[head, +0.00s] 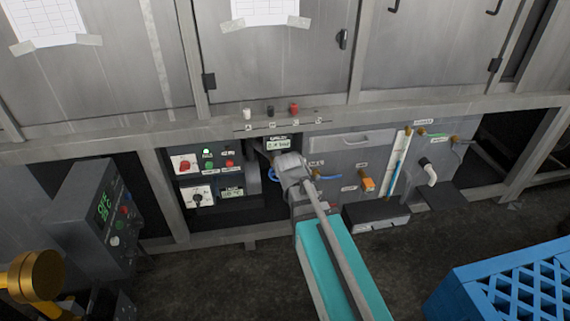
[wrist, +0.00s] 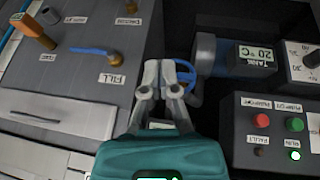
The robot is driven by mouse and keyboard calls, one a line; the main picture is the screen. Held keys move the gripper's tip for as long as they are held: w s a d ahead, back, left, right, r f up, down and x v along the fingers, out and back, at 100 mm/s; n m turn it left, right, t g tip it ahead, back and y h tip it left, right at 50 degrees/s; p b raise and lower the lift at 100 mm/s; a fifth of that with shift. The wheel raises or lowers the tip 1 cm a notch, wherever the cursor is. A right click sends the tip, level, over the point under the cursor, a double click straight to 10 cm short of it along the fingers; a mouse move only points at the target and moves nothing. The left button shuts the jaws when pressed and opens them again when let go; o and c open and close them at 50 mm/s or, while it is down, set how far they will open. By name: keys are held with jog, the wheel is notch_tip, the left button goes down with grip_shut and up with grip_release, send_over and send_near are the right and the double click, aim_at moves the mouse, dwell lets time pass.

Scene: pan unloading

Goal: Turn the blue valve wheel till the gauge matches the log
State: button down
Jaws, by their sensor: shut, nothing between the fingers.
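The blue valve wheel (wrist: 186,76) is just beyond and to the right of my fingertips in the wrist view, partly hidden by them. In the head view only a piece of the blue wheel (head: 272,175) shows left of my arm. My gripper (wrist: 165,70) is shut and empty, its fingertips at the wheel; I cannot tell whether they touch it. A small display (head: 278,144) sits above the wheel in the head view, too small to read surely. Gridded sheets, one at left (head: 44,22) and one at top centre (head: 265,10), are taped to the cabinet; their writing is unreadable.
A tank display (wrist: 256,56) reads 20 °C. A panel with red and green buttons (wrist: 274,128) stands beside the wheel. A blue-handled fill valve (wrist: 92,51) and an orange handle (head: 367,185) are on the other side. A blue crate (head: 462,285) stands at lower right.

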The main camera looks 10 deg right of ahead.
jog(key=w+a+r+n+t+p, duration=0.1)
jog(key=w+r+t, duration=0.3)
jog(key=w, duration=0.6)
notch_tip(320, 180, up, 2)
jog(key=shift+a, duration=0.85)
jog(key=shift+f, duration=0.1)
jog(key=b+x, duration=0.7)
jog(key=x, duration=0.3)
jog(key=shift+w+d, duration=0.15)
jog(key=shift+w, duration=0.05)
jog(key=shift+s+d+f+b, duration=0.1)
jog(key=shift+s+f+b, duration=0.05)
jog(key=shift+f+b, duration=0.2)
jog(key=shift+d+f+b, duration=0.2)
jog(key=shift+f+b, duration=0.45)
jog(key=shift+f, duration=0.05)
jog(key=shift+d+f+b, duration=0.2)
jog(key=shift+f+b, duration=0.45)
